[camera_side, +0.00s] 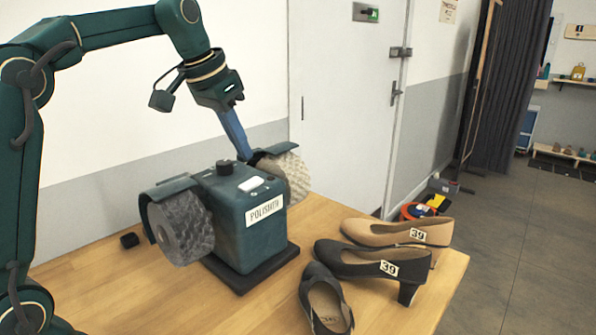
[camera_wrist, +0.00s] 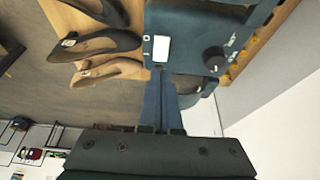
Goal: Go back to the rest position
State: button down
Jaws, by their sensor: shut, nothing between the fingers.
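My gripper (camera_side: 246,156) is shut and empty. Its blue fingers point down at the back of the dark green polisher (camera_side: 268,232), beside the hood of the light wheel. I cannot tell if the tips touch the machine. In the wrist view the closed fingers (camera_wrist: 159,72) end close to the polisher's white switch (camera_wrist: 161,48); its black knob (camera_wrist: 214,58) is to the right. A beige shoe (camera_side: 385,232) and a black shoe (camera_side: 350,261), both tagged 39, lie on the table with another black shoe (camera_side: 324,302).
The polisher carries a grey wheel (camera_side: 182,228) on the left and a light wheel (camera_side: 288,178) on the right. A small black block (camera_side: 129,240) lies at the left on the wooden table (camera_side: 190,303). A wall and white door (camera_side: 345,100) stand behind. The air above the machine is free.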

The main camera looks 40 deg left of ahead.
jog(key=shift+d, duration=0.1)
jog(key=s+d+r+m+t, duration=0.1)
jog(key=s+d+r, duration=0.2)
jog(key=s+d, duration=0.4)
jog(key=s+d+f, duration=0.1)
jog(key=s+f, duration=1.1)
jog(key=shift+s+d+f+n, duration=0.15)
jog(key=shift+d+n, duration=0.05)
jog(key=shift+n, duration=0.2)
